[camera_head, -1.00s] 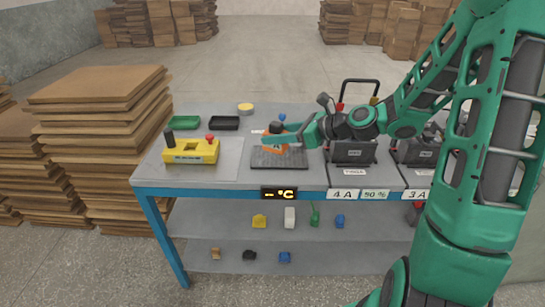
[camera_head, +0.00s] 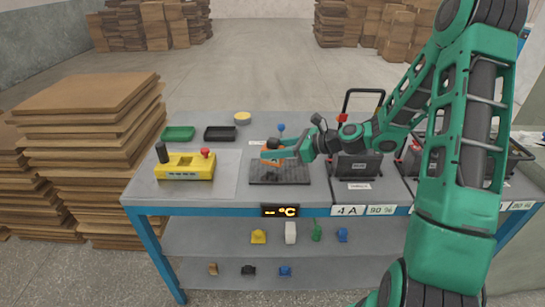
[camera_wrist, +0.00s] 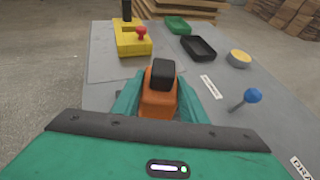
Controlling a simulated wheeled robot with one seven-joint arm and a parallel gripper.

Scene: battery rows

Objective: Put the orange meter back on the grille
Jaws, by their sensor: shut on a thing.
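My gripper (camera_head: 287,152) is shut on the orange meter (camera_wrist: 159,104), which has a black top. In the head view the meter (camera_head: 270,155) shows at the back part of the dark grille (camera_head: 280,177), partly covered by the green fingers. I cannot tell whether its base touches the grille or hangs just above it. In the wrist view the meter stands between the two fingers, and the grille is hidden.
A yellow device (camera_head: 185,168) with a red knob stands left of the grille. Green (camera_head: 178,133) and black (camera_head: 220,133) trays and a yellow round thing (camera_head: 242,118) lie behind. A blue-knobbed pin (camera_head: 281,128) stands behind the grille. Black batteries (camera_head: 358,166) stand to the right.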

